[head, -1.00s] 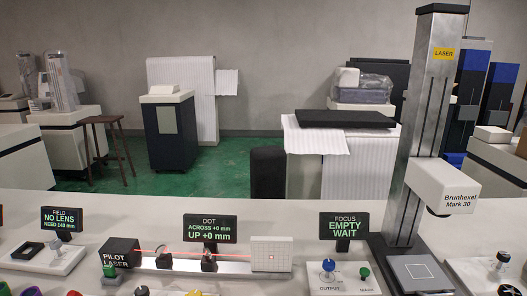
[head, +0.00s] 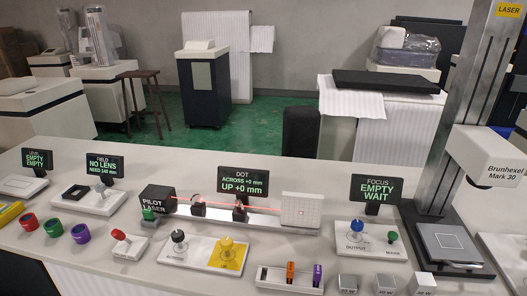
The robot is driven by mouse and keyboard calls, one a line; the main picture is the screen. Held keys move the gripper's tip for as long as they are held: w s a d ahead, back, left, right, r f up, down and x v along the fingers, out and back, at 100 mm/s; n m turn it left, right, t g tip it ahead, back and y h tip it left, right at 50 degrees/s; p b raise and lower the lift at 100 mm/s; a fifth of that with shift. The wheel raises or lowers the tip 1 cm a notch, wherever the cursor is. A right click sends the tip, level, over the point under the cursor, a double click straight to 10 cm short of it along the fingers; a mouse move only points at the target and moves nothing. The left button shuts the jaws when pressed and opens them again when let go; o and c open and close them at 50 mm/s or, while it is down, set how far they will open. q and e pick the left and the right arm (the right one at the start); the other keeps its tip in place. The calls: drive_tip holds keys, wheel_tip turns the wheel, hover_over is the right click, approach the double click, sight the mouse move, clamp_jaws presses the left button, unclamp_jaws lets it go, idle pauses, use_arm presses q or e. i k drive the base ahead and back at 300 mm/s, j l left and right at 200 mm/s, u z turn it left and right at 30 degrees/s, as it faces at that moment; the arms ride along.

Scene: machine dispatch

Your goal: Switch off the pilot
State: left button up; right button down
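The black pilot laser (head: 157,200) sits on the bench at the left end of a white rail. A red beam runs from it through two dark mounts to a white gridded target (head: 301,210), where a red spot shows. A green button (head: 148,214) on a dark base stands in front of the pilot laser. Neither of my grippers shows in the head view.
Left of the laser stand rings (head: 54,227) and a red-topped white block (head: 121,240). The Brunhexel laser column (head: 467,110) rises at the right.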

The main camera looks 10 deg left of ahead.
sight(117, 235)
drive_tip(key=u, duration=1.3)
